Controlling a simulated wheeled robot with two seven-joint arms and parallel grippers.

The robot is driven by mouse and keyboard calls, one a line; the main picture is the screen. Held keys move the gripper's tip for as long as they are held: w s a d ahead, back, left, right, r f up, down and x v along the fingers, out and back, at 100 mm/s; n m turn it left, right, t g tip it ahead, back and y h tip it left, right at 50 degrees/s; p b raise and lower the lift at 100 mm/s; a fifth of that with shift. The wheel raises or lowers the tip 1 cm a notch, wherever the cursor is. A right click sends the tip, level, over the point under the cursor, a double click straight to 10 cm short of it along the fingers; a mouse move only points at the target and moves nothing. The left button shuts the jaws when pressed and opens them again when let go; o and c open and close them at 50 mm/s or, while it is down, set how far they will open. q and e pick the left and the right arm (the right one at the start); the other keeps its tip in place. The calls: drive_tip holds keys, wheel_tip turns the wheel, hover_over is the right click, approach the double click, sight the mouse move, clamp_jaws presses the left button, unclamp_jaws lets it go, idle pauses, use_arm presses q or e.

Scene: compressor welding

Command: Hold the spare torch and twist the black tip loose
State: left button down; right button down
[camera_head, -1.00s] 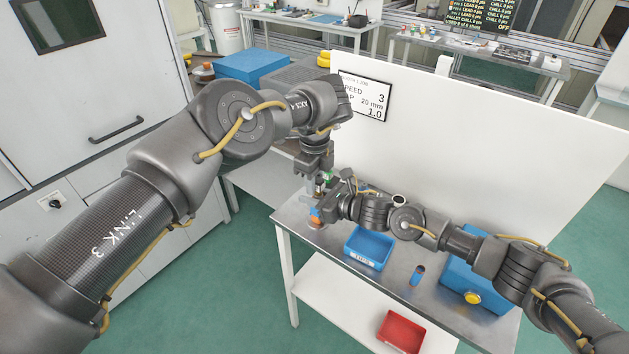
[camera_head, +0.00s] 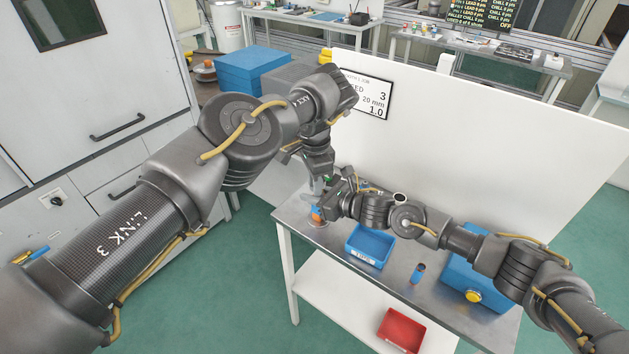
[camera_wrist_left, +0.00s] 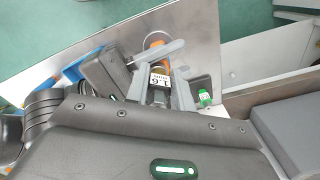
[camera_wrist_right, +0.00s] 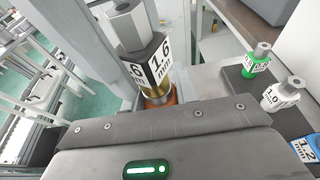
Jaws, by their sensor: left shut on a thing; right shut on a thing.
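The black tip (camera_wrist_right: 147,57), labelled 1.6 mm, has a grey hexagonal top. Brass and orange parts of the spare torch (camera_wrist_right: 160,96) show below it in the right wrist view. In the left wrist view the tip's label (camera_wrist_left: 160,80) shows between the grey fingers of my left gripper (camera_wrist_left: 162,70), which appears shut on the tip from above. My right gripper (camera_head: 325,207) comes in from the right and appears shut on the torch; its palm edge hides the grip. The torch is near the table's left corner.
A dark rack (camera_wrist_right: 240,82) holds a green tip (camera_wrist_right: 257,62), a white tip (camera_wrist_right: 280,95) and a blue tip (camera_wrist_right: 305,150). A blue bin (camera_head: 369,246), a blue-orange cylinder (camera_head: 418,273) and a blue box (camera_head: 465,283) stand on the steel table. A white panel (camera_head: 480,140) rises behind.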

use_arm(q)
drive_tip(key=n, duration=0.5)
drive_tip(key=shift+s+d+n, duration=0.1)
drive_tip(key=shift+s+n, duration=0.15)
drive_tip(key=shift+n, duration=0.05)
drive_tip(key=shift+f, duration=0.1)
drive_tip(key=shift+s+n, duration=0.1)
drive_tip(key=shift+n, duration=0.7)
use_arm(e)
drive_tip(key=shift+s+a+r, duration=0.1)
drive_tip(key=shift+s, duration=0.1)
use_arm(q)
drive_tip(key=c, duration=1.1)
unclamp_jaws()
drive_tip(key=shift+d, duration=0.2)
use_arm(e)
drive_tip(key=shift+a, duration=0.15)
